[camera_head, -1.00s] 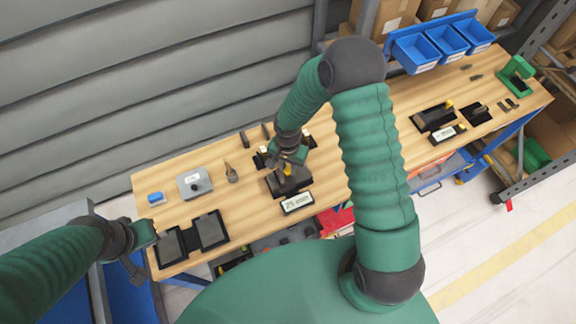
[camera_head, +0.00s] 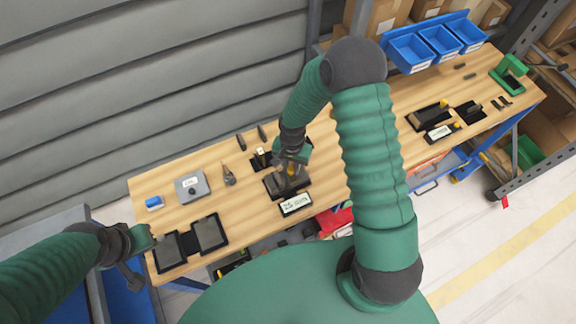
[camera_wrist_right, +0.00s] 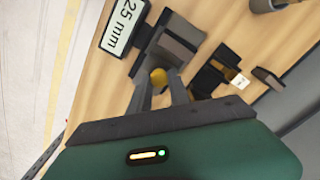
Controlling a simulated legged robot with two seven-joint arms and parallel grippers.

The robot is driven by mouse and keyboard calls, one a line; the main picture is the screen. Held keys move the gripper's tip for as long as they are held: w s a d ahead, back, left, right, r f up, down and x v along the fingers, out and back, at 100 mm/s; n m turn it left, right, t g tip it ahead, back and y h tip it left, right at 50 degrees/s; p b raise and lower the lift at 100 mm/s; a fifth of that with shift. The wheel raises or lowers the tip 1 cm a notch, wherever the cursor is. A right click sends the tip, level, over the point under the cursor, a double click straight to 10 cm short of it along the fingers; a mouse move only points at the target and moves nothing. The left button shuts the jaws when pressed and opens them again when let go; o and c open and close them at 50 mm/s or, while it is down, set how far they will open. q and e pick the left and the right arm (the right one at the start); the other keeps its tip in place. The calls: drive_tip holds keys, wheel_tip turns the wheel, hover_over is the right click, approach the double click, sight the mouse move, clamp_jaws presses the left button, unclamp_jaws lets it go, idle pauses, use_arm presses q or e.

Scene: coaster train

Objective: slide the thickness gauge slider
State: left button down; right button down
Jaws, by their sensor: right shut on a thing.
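The thickness gauge (camera_head: 273,186) is a dark block on the wooden bench, with a white label plate (camera_head: 296,204) on its near side. In the right wrist view the plate (camera_wrist_right: 122,25) reads "25 mm", and the gauge's dark blocks (camera_wrist_right: 175,48) lie beside it. A yellow knob (camera_wrist_right: 158,77) on the gauge sits between the fingertips of my right gripper (camera_wrist_right: 160,85), which is shut on it. In the head view my right gripper (camera_head: 290,168) reaches down over the gauge and partly hides it. My left gripper (camera_head: 143,245) hangs by the bench's left end, away from the gauge; its fingers are unclear.
Two dark trays (camera_head: 168,252), a grey box with a knob (camera_head: 192,187) and a blue block (camera_head: 154,203) lie left. Small dark pieces (camera_head: 241,142) lie behind the gauge. Other black fixtures (camera_head: 428,116) and a green stand (camera_head: 510,75) are right, near blue bins (camera_head: 410,52).

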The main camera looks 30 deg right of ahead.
sight(293, 168)
drive_tip(key=c, duration=1.5)
unclamp_jaws()
drive_tip(key=shift+d, duration=0.1)
drive_tip(key=o, duration=0.3)
drive_tip(key=shift+s+r, duration=0.1)
drive_tip(key=shift+s, duration=0.15)
use_arm(q)
drive_tip(key=shift+s+d+r, duration=0.1)
drive_tip(key=shift+s+d, duration=0.05)
drive_tip(key=shift+s, duration=0.15)
use_arm(e)
drive_tip(key=shift+w, duration=0.1)
drive_tip(key=shift+w+r, duration=0.15)
drive_tip(key=shift+r, duration=0.2)
use_arm(q)
drive_tip(key=shift+b+x, duration=1.25)
use_arm(e)
wheel_tip(293, 168, up, 16)
use_arm(q)
drive_tip(key=shift+s, duration=0.2)
use_arm(e)
drive_tip(key=shift+d, duration=0.1)
drive_tip(key=shift+c, duration=0.2)
